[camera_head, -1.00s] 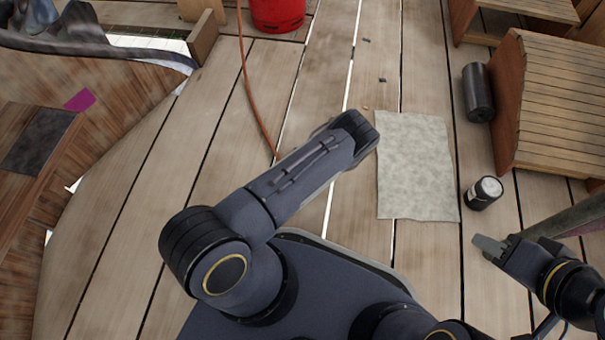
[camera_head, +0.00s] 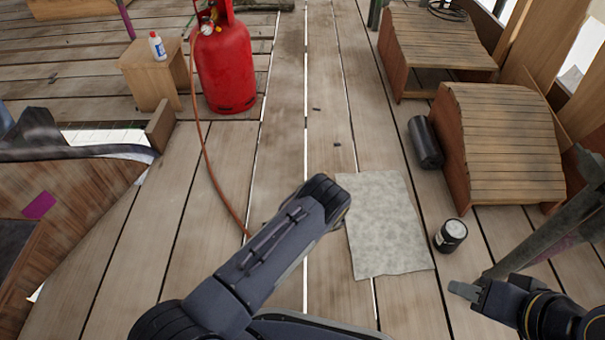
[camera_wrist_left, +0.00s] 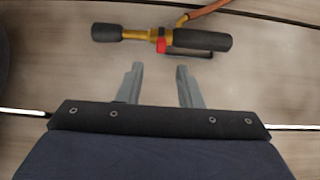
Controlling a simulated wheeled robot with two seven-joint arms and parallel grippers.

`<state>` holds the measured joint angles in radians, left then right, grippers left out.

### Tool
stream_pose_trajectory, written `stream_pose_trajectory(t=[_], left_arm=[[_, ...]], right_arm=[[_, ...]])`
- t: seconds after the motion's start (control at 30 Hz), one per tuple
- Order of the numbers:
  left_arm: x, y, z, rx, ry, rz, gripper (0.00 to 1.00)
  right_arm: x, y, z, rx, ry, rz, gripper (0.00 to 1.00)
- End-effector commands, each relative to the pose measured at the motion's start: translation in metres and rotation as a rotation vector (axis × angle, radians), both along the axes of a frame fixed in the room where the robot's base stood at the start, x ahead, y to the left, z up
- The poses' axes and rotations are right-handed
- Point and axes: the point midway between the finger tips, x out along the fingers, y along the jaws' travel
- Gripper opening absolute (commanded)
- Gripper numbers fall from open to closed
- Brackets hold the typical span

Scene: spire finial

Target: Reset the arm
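My left gripper (camera_wrist_left: 159,78) shows in the left wrist view with its two fingers apart and nothing between them. A torch (camera_wrist_left: 165,38) with a black nozzle, brass middle, red part and black handle lies on the planks just beyond the fingertips, apart from them. In the head view my left arm reaches up over the deck, and its gripper and the torch are hidden behind it. My right gripper (camera_head: 465,290) is at the lower right in the head view, over the planks. It holds nothing that I can see; its finger gap is unclear.
A grey sheet (camera_head: 385,225) lies right of my left arm. A dark can (camera_head: 450,236), a black roll (camera_head: 425,143) and a slatted wooden piece (camera_head: 505,140) are on the right. A red gas cylinder (camera_head: 225,65) with an orange hose (camera_head: 213,175) stands behind, beside a stool (camera_head: 152,80) holding a bottle (camera_head: 157,46).

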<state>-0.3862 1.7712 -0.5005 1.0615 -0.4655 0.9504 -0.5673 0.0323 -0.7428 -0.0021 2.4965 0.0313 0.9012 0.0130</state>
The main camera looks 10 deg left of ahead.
Motion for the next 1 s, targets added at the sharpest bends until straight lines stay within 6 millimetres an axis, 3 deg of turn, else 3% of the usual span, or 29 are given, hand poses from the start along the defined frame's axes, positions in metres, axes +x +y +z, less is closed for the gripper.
stream_pose_trajectory(t=[0.2,0.33,0.5,0.67,0.87,1.0], left_arm=[[0.002,0.001,0.005,-0.006,-0.007,0.014,0.33],[0.012,0.007,0.038,-0.05,-0.049,0.112,0.33],[0.022,0.021,0.121,-0.174,-0.148,0.36,0.33],[0.016,0.034,0.203,-0.31,-0.237,0.592,0.33],[-0.012,0.047,0.301,-0.486,-0.346,0.841,0.33],[-0.044,0.053,0.362,-0.61,-0.419,0.987,0.33]], right_arm=[[0.0,0.0,0.0,0.0,0.0,0.0,0.36],[0.0,0.0,0.002,0.0,0.0,0.0,0.36],[0.0,0.0,0.004,0.0,0.0,0.0,0.36],[0.0,0.0,0.006,0.0,0.0,0.0,0.36],[0.0,0.0,0.008,0.0,0.0,0.0,0.36],[0.0,0.0,0.01,0.0,0.0,0.0,0.36]])
